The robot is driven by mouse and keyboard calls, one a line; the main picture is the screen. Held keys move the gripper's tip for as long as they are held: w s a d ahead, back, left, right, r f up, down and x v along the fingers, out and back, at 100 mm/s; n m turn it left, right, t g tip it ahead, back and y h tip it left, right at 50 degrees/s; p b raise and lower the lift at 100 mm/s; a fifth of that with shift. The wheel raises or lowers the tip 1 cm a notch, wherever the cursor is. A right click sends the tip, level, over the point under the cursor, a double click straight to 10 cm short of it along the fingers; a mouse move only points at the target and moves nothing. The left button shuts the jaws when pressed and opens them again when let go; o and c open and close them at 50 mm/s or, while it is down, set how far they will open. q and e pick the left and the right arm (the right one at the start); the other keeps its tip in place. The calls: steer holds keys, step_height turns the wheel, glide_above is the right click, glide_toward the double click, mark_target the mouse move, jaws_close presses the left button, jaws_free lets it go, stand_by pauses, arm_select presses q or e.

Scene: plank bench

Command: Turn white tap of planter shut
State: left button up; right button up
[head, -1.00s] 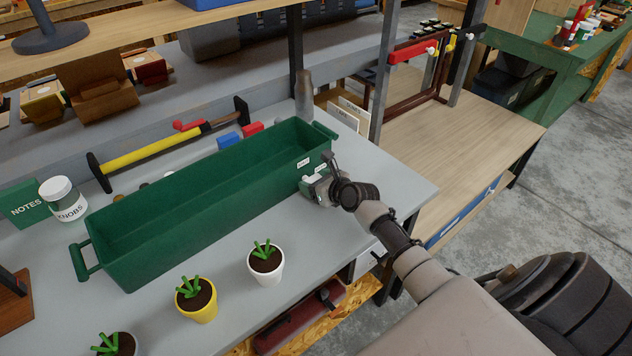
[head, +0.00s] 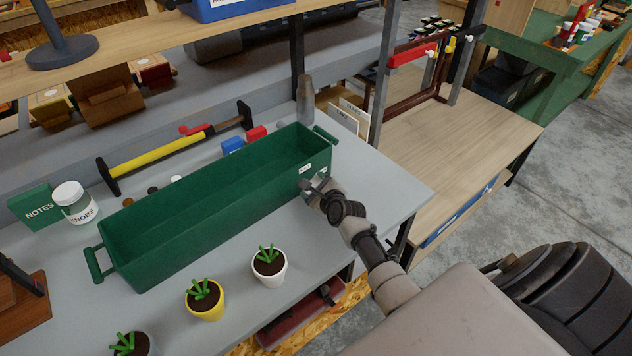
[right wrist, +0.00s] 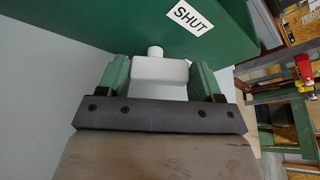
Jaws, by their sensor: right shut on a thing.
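The long green planter (head: 170,262) stands on the grey bench. In the right wrist view its green wall (right wrist: 235,40) carries a white label reading SHUT (right wrist: 187,17). The white tap (right wrist: 160,71) sticks out below that wall, its bar-shaped handle lying crosswise between my fingers. My right gripper (right wrist: 161,78) is shut on this handle, one green finger at each end. In the head view my right gripper (head: 311,187) is at the planter's right end and hides most of the tap. My left gripper is not in view.
Several potted plants, including a white pot (head: 268,279) and a yellow pot (head: 206,311), stand in front of the planter. The bench's right corner is clear.

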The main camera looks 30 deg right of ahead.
steer(key=shift+a+n+h, duration=0.15)
steer(key=shift+n+h, duration=0.25)
steer(key=shift+n, duration=0.3)
steer(key=shift+a+f+n+t+h+b, duration=0.2)
steer(key=shift+n+t+h+b, duration=0.3)
steer(key=shift+n, duration=0.5)
steer(key=n+b, duration=0.1)
steer(key=n, duration=0.1)
steer(key=n+t+h+b, duration=0.1)
steer(key=n+b, duration=0.1)
steer(key=shift+a+f+t+h, duration=0.1)
steer(key=shift+a+t+h, duration=0.05)
steer(key=shift+t+h, duration=0.15)
steer(key=shift+n, duration=0.4)
steer(key=o, duration=0.9)
steer(key=shift+s, duration=0.1)
steer(key=shift+o, duration=0.2)
steer(key=shift+s+a+f, duration=0.1)
steer(key=shift+a+f, duration=0.05)
